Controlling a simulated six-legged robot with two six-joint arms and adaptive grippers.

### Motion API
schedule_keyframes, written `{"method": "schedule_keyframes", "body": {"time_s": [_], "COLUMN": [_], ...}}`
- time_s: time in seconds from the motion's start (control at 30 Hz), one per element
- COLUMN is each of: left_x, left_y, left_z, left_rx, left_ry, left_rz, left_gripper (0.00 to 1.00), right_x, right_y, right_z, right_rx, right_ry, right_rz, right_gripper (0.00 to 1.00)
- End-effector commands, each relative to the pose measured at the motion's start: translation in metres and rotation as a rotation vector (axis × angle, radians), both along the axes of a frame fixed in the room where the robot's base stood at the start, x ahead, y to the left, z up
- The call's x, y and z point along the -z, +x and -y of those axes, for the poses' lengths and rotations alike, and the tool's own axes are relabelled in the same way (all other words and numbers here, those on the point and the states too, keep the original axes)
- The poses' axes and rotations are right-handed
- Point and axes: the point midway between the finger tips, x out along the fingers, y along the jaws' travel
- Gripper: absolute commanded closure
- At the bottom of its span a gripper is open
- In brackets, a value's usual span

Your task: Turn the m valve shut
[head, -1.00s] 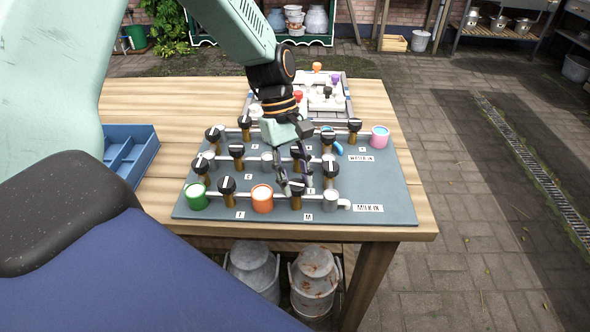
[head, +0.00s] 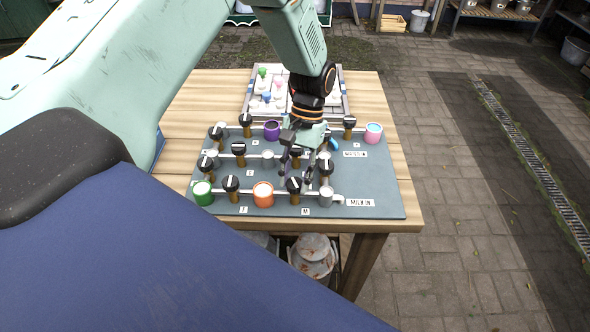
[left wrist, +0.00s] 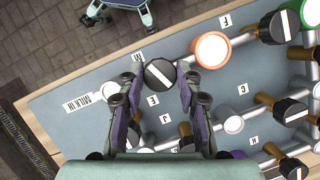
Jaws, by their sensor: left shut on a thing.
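The m valve is a black round knob with a white stripe on a brass stem, in the front row of the grey board (head: 385,200). In the head view its knob (head: 294,185) stands just above the M label (head: 305,211), right of an orange cup. My left gripper (head: 298,178) reaches down over it from behind. In the left wrist view the m valve knob (left wrist: 160,74) sits between the purple-grey fingers of my left gripper (left wrist: 158,80), which is shut on it. The stripe runs slantwise between the fingers there.
Other black-knobbed valves stand close around, one (head: 326,167) just right of the fingers and one (head: 231,184) left of the orange cup (head: 263,195). A green cup (head: 202,193) is at the board's left. A tray (head: 345,92) lies behind the board.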

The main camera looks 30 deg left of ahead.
Motion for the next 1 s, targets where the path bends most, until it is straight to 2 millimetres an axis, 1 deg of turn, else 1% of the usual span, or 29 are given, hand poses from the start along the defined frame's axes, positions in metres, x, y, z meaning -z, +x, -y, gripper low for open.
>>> {"method": "schedule_keyframes", "body": {"time_s": [0.03, 0.2, 0.5, 0.73, 1.0], "left_x": [-0.003, -0.002, -0.002, -0.001, -0.001], "left_y": [0.002, 0.002, 0.002, 0.002, 0.003], "left_z": [0.001, 0.001, 0.002, 0.003, 0.003], "left_rx": [0.044, 0.181, 0.352, 0.412, 0.431], "left_ry": [0.002, 0.001, 0.002, 0.001, 0.001], "left_rz": [0.006, 0.005, 0.007, 0.008, 0.008], "left_gripper": [0.97, 0.97, 0.97, 0.97, 0.97], "right_x": [-0.005, -0.012, -0.02, -0.023, -0.023], "right_y": [0.0, 0.0, 0.0, 0.0, 0.0], "right_z": [0.0, 0.0, 0.0, 0.0, 0.0], "right_rx": [0.0, 0.0, 0.0, 0.0, 0.0], "right_ry": [0.0, 0.0, 0.0, 0.0, 0.0], "right_rz": [0.0, 0.0, 0.0, 0.0, 0.0], "right_gripper": [0.6, 0.6, 0.6, 0.6, 0.6]}}
